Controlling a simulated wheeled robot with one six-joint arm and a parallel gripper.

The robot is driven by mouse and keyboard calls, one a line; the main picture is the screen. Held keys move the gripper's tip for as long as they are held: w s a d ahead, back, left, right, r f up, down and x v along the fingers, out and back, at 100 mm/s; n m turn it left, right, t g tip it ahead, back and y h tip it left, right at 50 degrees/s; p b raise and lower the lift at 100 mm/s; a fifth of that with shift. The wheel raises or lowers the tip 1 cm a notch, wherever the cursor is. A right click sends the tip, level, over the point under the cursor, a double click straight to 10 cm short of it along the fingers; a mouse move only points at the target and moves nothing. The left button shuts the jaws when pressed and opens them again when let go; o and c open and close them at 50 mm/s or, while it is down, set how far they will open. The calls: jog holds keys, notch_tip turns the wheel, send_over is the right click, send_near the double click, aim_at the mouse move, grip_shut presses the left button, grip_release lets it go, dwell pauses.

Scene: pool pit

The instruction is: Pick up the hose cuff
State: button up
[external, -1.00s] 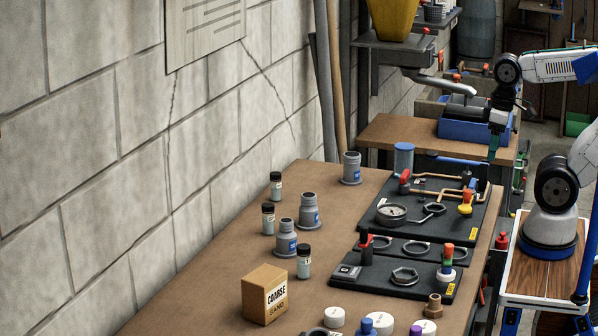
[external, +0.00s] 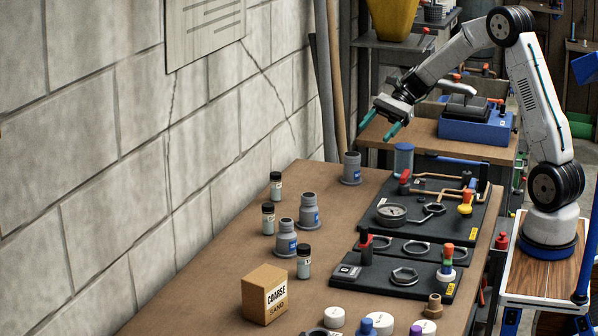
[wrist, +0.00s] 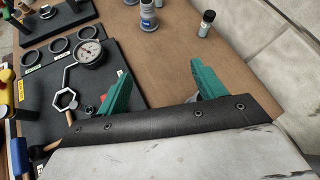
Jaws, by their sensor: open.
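Three grey flanged cylindrical fittings with blue labels stand upright on the brown bench; they look like hose cuffs, and I cannot tell which one is meant. One hose cuff (external: 351,168) stands at the far end, a second hose cuff (external: 309,210) is mid-bench, and a third hose cuff (external: 287,238) is close beside it. A grey hose cuff also shows at the top of the wrist view (wrist: 148,16). My gripper (external: 379,124) is open and empty, raised above the far end of the bench, with its green fingers (wrist: 160,84) apart.
Small black-capped vials (external: 275,185) stand near the cuffs by the block wall. A black board with a gauge (external: 391,213) and pipes lies to the right. A sand box (external: 265,294) and white caps (external: 334,317) are at the front. The bench between cuffs and boards is clear.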

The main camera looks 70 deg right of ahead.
jog(key=w+d+f+m+t, duration=0.3)
jog(key=w+d+f+m, duration=0.15)
jog(key=d, duration=0.45)
send_near(352, 173)
jog(key=shift+w+d+f, duration=0.15)
jog(key=shift+w+f, duration=1)
jog(key=shift+w, duration=0.05)
jog(key=shift+w+a+f, duration=0.1)
jog(key=shift+w+a, duration=0.2)
jog(key=shift+a, duration=0.2)
jog(key=x, duration=0.6)
jog(key=shift+w, duration=0.1)
jog(key=c, duration=1.1)
